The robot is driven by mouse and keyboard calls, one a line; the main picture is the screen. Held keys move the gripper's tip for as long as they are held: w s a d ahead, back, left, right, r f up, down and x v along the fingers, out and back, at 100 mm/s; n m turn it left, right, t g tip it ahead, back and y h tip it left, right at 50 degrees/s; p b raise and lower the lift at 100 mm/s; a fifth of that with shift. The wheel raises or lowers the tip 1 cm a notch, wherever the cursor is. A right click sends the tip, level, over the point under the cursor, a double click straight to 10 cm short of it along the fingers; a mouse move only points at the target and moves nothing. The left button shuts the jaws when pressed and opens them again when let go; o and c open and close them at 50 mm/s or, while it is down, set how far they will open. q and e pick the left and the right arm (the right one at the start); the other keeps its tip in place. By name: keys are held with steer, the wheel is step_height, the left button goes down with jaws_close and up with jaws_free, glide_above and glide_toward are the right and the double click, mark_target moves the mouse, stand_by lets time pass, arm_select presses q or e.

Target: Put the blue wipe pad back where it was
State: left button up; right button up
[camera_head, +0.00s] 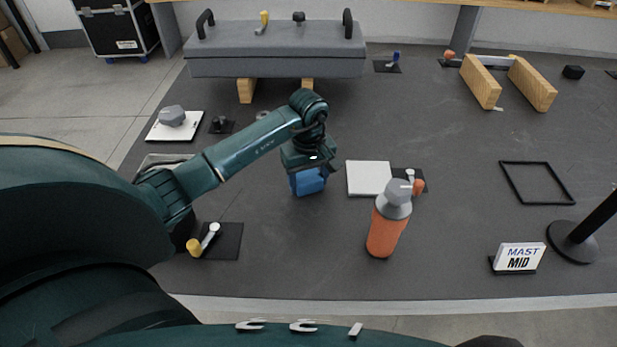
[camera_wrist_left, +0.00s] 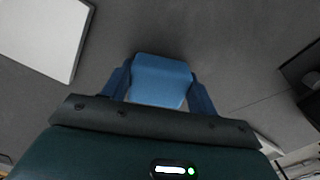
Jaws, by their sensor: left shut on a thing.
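The blue wipe pad (camera_head: 309,181) is held in my left gripper (camera_head: 308,185), which is shut on it, in the middle of the head view. In the left wrist view the pad (camera_wrist_left: 160,80) sits between the two fingers of the gripper (camera_wrist_left: 160,88). Dark floor mat shows around it; I cannot tell exactly how high the pad is. A bare white square plate (camera_head: 369,179) lies just right of the gripper in the head view, and a white plate (camera_wrist_left: 42,36) shows at the upper left of the wrist view. My right gripper is not in view.
An orange bottle with a grey top (camera_head: 388,222) stands in front of the white plate. A white plate with a grey object (camera_head: 173,117) lies at the left. A grey chassis block (camera_head: 275,50) stands behind. A MAST MID sign (camera_head: 519,257) and black frame (camera_head: 537,183) are at the right.

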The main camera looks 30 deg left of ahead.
mark_target(309, 177)
arm_select(q)
steer(key=shift+f, duration=0.1)
steer(key=o, duration=0.9)
steer(key=shift+o, duration=0.2)
steer(key=shift+r, duration=0.3)
step_height(309, 177, up, 12)
steer(key=shift+f+b, duration=0.15)
steer(key=shift+b, duration=0.25)
